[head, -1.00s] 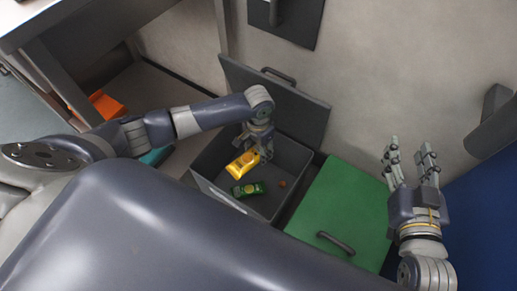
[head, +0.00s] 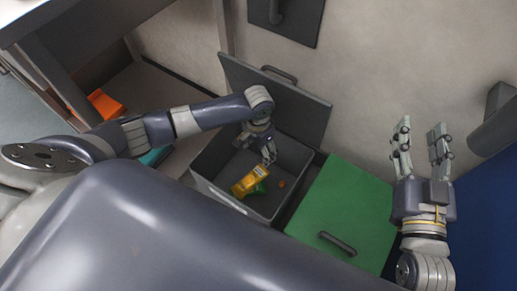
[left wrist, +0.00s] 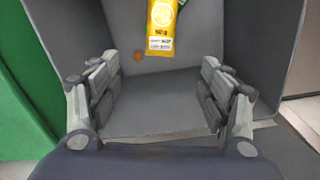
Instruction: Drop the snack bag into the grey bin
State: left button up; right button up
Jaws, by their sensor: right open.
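The yellow snack bag (head: 250,180) lies inside the open grey bin (head: 296,150), partly over a green item (head: 260,188). The bag also shows in the left wrist view (left wrist: 162,26) beyond my fingers, apart from them. My left gripper (head: 268,157) reaches down into the bin near its back wall. In the left wrist view its fingers (left wrist: 160,85) are spread wide with nothing between them. My right gripper (head: 422,135) is open and empty, raised to the right of the bins.
A small brown round item (head: 281,183) lies in the grey bin. The bin's grey lid (head: 290,105) stands open against the wall. A closed green lid (head: 345,205) with a handle is to the right. An orange object (head: 104,103) lies at the left.

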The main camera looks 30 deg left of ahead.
pick_arm(q)
notch_tip(320, 180, up, 12)
dwell(0.7)
jog(key=shift+s, duration=0.15)
dwell(0.4)
